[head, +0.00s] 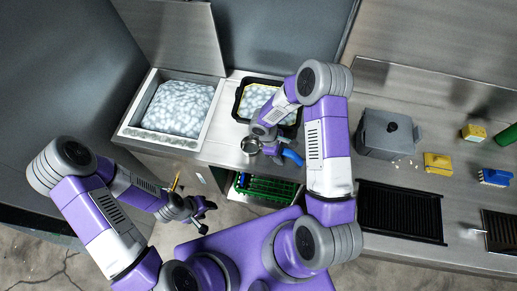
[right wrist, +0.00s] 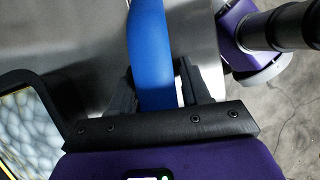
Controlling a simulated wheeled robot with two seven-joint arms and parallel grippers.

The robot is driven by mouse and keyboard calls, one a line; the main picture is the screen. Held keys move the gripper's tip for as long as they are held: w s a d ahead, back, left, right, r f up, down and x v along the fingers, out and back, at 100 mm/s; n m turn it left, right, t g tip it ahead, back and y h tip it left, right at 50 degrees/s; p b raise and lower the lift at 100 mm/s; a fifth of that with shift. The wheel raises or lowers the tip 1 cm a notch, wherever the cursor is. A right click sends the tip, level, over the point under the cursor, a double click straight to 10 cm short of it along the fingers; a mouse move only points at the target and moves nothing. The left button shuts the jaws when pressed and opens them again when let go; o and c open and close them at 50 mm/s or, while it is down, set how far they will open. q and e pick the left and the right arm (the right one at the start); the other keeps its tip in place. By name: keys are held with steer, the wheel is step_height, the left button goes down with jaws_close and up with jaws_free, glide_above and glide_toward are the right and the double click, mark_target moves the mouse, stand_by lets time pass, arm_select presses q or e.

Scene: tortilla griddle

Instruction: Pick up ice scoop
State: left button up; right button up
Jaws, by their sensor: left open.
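In the right wrist view, the blue handle (right wrist: 152,55) runs between the two dark fingers of my right gripper (right wrist: 155,85). A narrow gap seems to show on the handle's right side, so a firm hold cannot be told. My left gripper (head: 203,215) is open and empty, low in front of the counter.
A steel bin of ice (head: 210,118) stands at the left of the counter. The black-rimmed ice tray (head: 239,103) is behind the scoop. A grey box (head: 375,140), a black grill (head: 400,212) and yellow items (head: 437,163) lie to the right. A green rack (head: 265,188) sits below the counter.

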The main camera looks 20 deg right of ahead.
steer(key=c, duration=0.7)
steer(key=shift+o, duration=0.2)
step_height(320, 180, up, 10)
